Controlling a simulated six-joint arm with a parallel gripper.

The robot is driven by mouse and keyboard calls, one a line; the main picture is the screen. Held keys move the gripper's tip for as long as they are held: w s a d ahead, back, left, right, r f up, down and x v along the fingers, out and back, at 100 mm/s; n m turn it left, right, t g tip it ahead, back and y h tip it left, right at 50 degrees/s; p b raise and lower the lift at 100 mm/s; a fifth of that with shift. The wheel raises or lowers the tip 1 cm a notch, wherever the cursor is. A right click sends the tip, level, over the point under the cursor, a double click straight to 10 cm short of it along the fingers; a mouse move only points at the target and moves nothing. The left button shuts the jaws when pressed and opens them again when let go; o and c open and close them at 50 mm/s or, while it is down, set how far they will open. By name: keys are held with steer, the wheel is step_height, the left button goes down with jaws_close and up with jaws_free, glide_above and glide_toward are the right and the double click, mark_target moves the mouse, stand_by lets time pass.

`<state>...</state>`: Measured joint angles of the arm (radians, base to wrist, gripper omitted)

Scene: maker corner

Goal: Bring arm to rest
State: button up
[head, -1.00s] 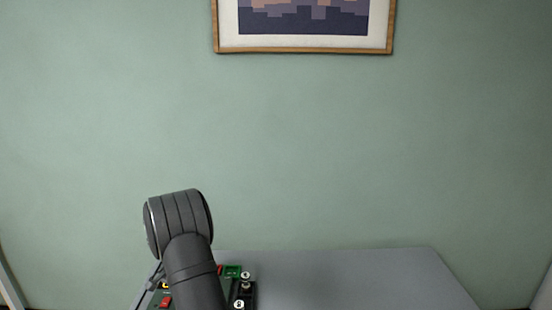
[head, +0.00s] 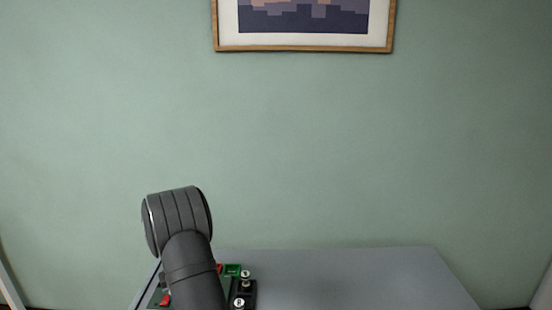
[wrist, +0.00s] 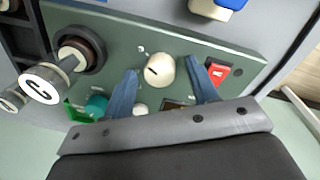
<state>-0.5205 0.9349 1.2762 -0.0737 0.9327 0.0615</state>
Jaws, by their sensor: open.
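My gripper (wrist: 164,68) shows in the wrist view with its two blue-grey fingers apart. It is open and holds nothing. The fingertips are on either side of a round off-white knob (wrist: 160,70) on a grey-green panel (wrist: 225,48); I cannot tell whether they touch the panel. In the head view my dark arm rises at the lower left, over the left part of the grey table (head: 340,280). The gripper is hidden there.
A red rocker switch (wrist: 218,72) is beside the right finger. A teal button (wrist: 96,105) is left of the left finger. A blue and white part (wrist: 218,8) is at the top. The table's right side is clear.

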steer(key=n, duration=0.4)
steer(key=shift+n, duration=1.7)
steer(key=o, duration=1)
steer(key=shift+o, duration=0.2)
steer(key=s+a+r+m+t+y, duration=0.1)
steer(key=s+r+m, duration=0.1)
steer(key=r+m, duration=0.5)
steer(key=s+a+r+m+t+y, duration=0.1)
steer(key=s+a+r+m+y, duration=0.1)
steer(key=r+m, duration=0.45)
steer(key=x, duration=0.7)
steer(key=shift+w, duration=0.2)
steer(key=shift+r+n, duration=0.1)
steer(key=shift+n, duration=0.15)
